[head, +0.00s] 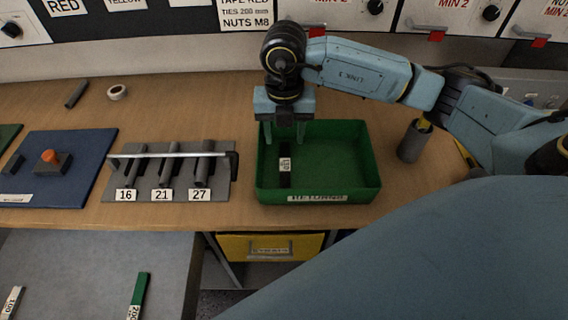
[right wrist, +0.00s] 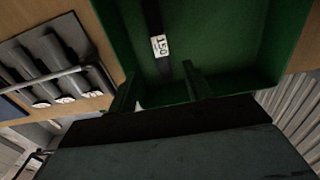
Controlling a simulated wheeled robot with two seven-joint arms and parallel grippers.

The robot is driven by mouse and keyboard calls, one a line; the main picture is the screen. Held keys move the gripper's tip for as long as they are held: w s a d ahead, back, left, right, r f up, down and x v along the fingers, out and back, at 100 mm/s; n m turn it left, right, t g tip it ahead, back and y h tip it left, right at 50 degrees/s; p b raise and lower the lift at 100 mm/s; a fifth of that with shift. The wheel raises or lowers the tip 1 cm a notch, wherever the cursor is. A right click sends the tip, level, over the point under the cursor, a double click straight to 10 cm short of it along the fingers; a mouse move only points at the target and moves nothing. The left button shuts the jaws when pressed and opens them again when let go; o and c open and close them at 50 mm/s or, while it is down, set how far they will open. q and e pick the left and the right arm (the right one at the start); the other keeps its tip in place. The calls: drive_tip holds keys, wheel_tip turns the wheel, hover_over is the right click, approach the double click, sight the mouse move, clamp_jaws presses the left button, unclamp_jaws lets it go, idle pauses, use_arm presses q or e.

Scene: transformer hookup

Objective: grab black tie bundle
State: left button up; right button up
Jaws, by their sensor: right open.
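The black tie bundle (head: 284,165), with a white 150 label, lies in the green returns tray (head: 340,186), left of its middle. In the right wrist view the black bundle (right wrist: 161,46) runs along the tray floor, its label facing up. My right gripper (head: 284,137) is open and points down over the left back part of the tray. Its two fingers are apart and empty, one to either side of the bundle's line; in the right wrist view the gripper (right wrist: 159,84) shows nothing between the fingertips. I cannot tell the exact height gap. My left gripper is not in view.
A grey rack (head: 108,187) labelled 16, 21, 27 with a long metal tool across it stands left of the tray. A grey cup (head: 413,144) stands to the right. A green bundle (head: 139,290) lies on the lower grey surface. The wood behind the rack is mostly clear.

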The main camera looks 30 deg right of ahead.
sight(285, 164)
wheel_tip(285, 164, down, 10)
drive_tip(key=shift+d+r, duration=0.1)
drive_tip(key=shift+d, duration=0.05)
idle(0.3)
drive_tip(key=c, duration=1.1)
